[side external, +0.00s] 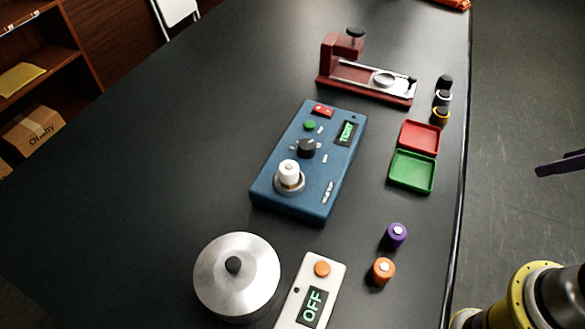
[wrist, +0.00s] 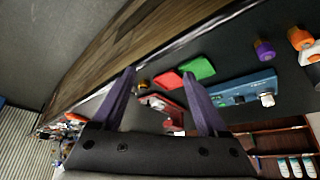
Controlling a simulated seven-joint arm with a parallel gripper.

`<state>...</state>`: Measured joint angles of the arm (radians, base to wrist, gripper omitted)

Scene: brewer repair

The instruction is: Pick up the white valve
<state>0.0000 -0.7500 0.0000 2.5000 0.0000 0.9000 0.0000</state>
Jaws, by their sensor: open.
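The white valve (side external: 289,173) stands upright in a round socket on the top of the blue brewer box (side external: 262,200), near its front end. In the wrist view the white valve (wrist: 267,99) shows small on the blue box (wrist: 222,98), right of the fingers. My gripper (wrist: 165,98) is open and empty, its two purple fingers spread apart. In the side view only one purple fingertip (side external: 560,164) shows at the right edge, off the table and far from the valve.
A red tray (side external: 420,137) and green tray (side external: 411,171) lie right of the box. A purple knob (side external: 396,235) and orange knob (side external: 383,270) stand nearer. A metal lidded pot (side external: 215,285), a white OFF device (side external: 330,275) and a dark red fixture (side external: 328,60) surround the box.

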